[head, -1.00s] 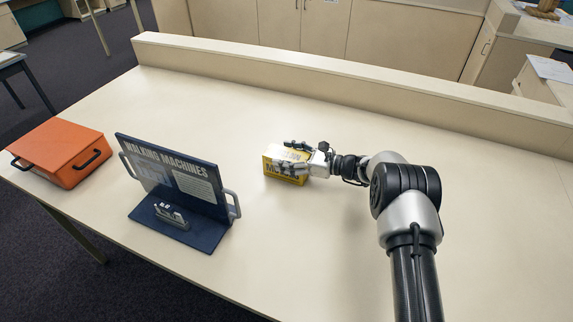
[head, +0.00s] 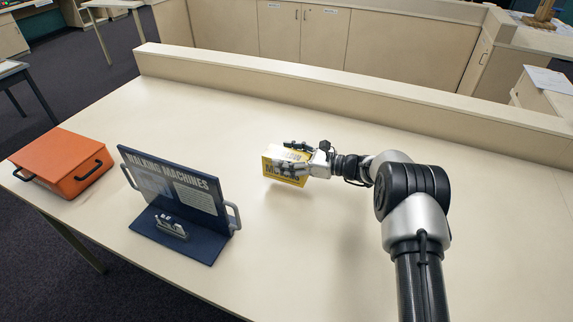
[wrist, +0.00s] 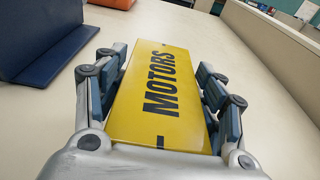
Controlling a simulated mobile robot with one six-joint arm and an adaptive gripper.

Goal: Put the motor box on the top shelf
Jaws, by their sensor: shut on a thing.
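The motor box (head: 272,166) is yellow with black lettering. In the wrist view its face, marked "MOTORS" (wrist: 160,85), lies between the two sets of fingers. My gripper (head: 290,157) is shut on the box, with fingers along both sides. In the head view the box is over the middle of the table, with a soft shadow below it, and looks slightly raised. The fingers hide part of the box. No shelf can be made out in these views.
A dark blue "Walking Machines" display stand (head: 185,190) stands left of the box on the beige table (head: 320,260). An orange case (head: 62,160) sits at the table's left end. A raised ledge (head: 340,95) runs along the back. The table right of the stand is mostly clear.

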